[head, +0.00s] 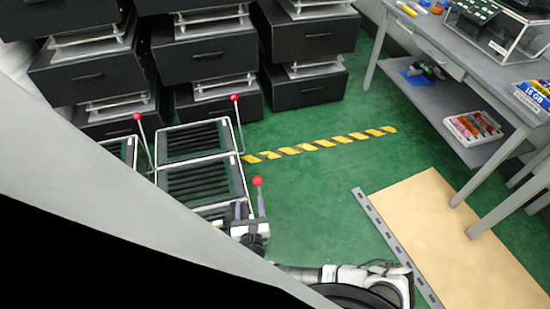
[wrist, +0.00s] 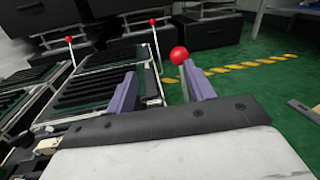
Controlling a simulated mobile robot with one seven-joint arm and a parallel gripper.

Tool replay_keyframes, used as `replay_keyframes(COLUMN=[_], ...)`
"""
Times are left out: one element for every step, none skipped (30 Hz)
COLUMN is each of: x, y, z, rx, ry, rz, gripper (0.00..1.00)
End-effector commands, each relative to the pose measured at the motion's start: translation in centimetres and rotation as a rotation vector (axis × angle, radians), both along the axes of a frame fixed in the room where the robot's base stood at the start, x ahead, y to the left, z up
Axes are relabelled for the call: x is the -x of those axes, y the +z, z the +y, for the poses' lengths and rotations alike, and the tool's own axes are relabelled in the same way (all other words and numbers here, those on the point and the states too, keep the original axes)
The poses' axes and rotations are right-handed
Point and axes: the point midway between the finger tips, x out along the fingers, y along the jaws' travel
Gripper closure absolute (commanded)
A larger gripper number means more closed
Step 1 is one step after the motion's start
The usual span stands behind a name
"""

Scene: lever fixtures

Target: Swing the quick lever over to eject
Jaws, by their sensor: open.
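Several levers with red ball knobs stand on a fixture of black slatted panels in light frames (head: 198,181). The nearest lever's red knob (head: 257,181) is just above my gripper (head: 249,207). Two other levers, with knobs (head: 234,97) and (head: 137,116), stand farther back. No label shows which lever is the quick one or where eject is.
Black drawer units (head: 207,55) stand behind the fixture. A yellow-black floor stripe (head: 320,144) runs to its right. A grey workbench (head: 455,60) is at the right, with a tan board (head: 455,240) on the floor. Green floor between them is clear.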

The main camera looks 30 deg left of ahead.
Motion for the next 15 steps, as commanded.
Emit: replay_keyframes(x=[-0.1,-0.1,-0.1,-0.1,-0.2,-0.3,-0.4,-0.5,-0.8,-1.1,-1.5,-2.1,-2.6,-3.0,-3.7], y=[-1.1,-1.4,-1.8,-1.9,-2.0,-2.1,-2.1,-2.2,-2.2,-2.2,-2.2,-2.3,-2.3,-2.3,-2.3], z=[-1.1,-1.6,-2.0,-2.3,-2.4,-2.5,-2.4,-2.3,-2.0,-1.7,-1.5,-1.0,-0.7,-0.2,0.3], rx=[0.028,0.041,0.056,0.062,0.066,0.071,0.072,0.072,0.072,0.071,0.071,0.071,0.071,0.070,0.070], ry=[-0.009,-0.013,-0.014,-0.017,-0.019,-0.019,-0.019,-0.019,-0.018,-0.018,-0.019,-0.019,-0.019,-0.018,-0.017], rz=[-0.028,-0.042,-0.057,-0.065,-0.071,-0.075,-0.077,-0.077,-0.077,-0.076,-0.076,-0.075,-0.075,-0.076,-0.076], gripper=[0.47,0.47,0.47,0.47,0.47,0.47,0.47,0.47,0.47,0.47,0.47,0.47,0.47,0.47,0.47])
